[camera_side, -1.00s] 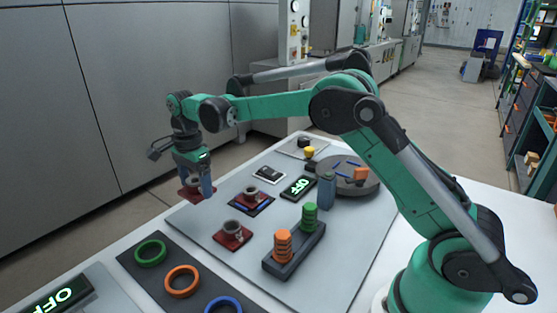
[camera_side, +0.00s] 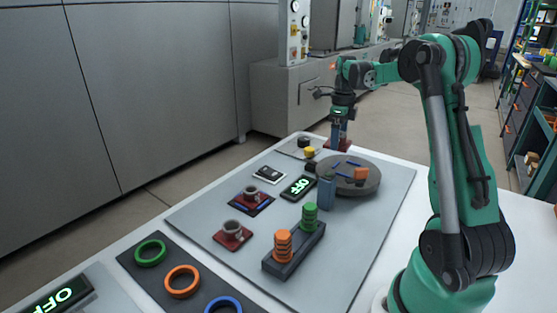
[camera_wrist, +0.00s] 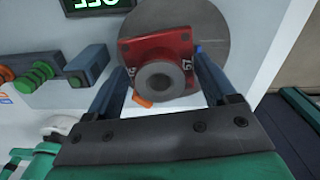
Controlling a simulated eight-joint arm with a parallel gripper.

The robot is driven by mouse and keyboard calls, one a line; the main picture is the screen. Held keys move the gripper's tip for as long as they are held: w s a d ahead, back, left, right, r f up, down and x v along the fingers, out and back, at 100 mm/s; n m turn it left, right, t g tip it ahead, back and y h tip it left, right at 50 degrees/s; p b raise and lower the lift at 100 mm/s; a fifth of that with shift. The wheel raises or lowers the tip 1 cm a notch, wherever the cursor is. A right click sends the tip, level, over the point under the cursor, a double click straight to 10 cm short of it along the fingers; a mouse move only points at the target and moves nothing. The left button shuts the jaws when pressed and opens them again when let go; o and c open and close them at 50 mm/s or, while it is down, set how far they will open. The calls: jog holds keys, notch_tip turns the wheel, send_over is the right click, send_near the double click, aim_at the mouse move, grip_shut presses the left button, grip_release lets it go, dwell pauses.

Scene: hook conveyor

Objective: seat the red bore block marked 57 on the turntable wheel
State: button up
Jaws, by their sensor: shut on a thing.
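My gripper (camera_side: 340,134) is shut on a red bore block (camera_side: 345,145), high over the far part of the board, behind the turntable wheel as the side view shows it. In the wrist view the block (camera_wrist: 158,48) sits between the two fingers of my gripper (camera_wrist: 160,70); it has a grey round bore and shows the marking 57. The grey round turntable wheel (camera_side: 368,187) carries an orange block (camera_side: 361,174) and blue marks. In the wrist view the wheel (camera_wrist: 212,30) lies behind the held block, which hides much of it.
A blue-grey post (camera_side: 326,192) stands beside the wheel. An OFF display (camera_side: 298,187), a rack with orange and green ring stacks (camera_side: 296,252), and two other red bore blocks, one on a dark pad (camera_side: 265,206) and one nearer (camera_side: 233,242), occupy the board.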

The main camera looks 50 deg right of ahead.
aim_at(351, 143)
jog(key=s+d, duration=0.1)
jog(key=s+m, duration=0.1)
jog(key=shift+s+d, duration=0.35)
jog(key=shift+s+d+f+m, duration=0.1)
jog(key=shift+s+f+m, duration=0.1)
jog(key=shift+m, duration=0.1)
jog(key=shift+f, duration=2.55)
jog(key=shift+f, duration=0.65)
jog(key=o, duration=1.4)
jog(key=shift+o, duration=0.2)
notch_tip(351, 143, up, 7)
